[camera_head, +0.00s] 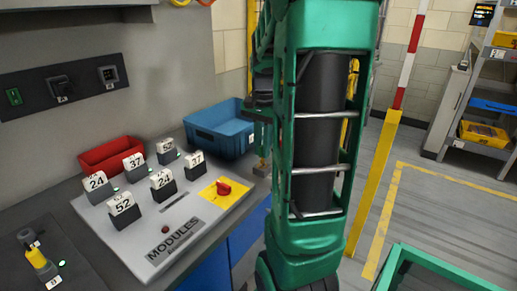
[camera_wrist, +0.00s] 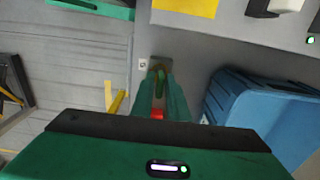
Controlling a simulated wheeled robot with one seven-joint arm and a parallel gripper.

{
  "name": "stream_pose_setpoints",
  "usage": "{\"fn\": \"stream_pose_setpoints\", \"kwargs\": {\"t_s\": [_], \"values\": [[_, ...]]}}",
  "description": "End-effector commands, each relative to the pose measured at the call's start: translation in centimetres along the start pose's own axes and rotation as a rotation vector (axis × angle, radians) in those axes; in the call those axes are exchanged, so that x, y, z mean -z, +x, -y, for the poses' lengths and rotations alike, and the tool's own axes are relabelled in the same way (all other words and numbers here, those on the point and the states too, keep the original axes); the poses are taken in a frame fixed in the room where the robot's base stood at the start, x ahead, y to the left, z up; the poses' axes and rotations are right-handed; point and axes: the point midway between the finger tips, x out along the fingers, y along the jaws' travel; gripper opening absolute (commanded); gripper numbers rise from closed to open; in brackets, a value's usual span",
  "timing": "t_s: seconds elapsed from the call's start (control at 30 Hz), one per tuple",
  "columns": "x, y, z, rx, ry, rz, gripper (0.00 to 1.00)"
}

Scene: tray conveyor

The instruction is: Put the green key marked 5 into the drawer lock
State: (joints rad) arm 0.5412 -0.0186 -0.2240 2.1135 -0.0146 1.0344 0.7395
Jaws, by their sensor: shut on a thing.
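My gripper (camera_wrist: 159,78) is shut on a slim green key (camera_wrist: 158,86), seen between the fingers in the wrist view. Its number cannot be read. The fingertips are over a small grey block (camera_wrist: 161,63) at the counter edge, which I take for the drawer lock, with a small white label beside it. The block also shows in the head view (camera_head: 261,169), just left of my arm. Whether the key touches the lock or is in it cannot be told. The fingers hide the key's lower end.
A blue bin (camera_head: 219,128) stands close to the gripper on the counter. A grey modules board (camera_head: 150,240) holds several numbered blocks and a red knob (camera_head: 223,188) on yellow. A red tray (camera_head: 108,154) is behind. A yellow post (camera_head: 374,190) stands right of my arm.

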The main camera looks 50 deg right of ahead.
Motion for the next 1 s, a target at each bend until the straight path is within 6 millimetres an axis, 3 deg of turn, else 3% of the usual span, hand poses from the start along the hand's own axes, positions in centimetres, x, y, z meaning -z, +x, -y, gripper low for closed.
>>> {"fn": "stream_pose_setpoints", "kwargs": {"t_s": [1.0], "values": [[0.0,1.1,0.0,-0.001,0.000,0.001,0.00]]}}
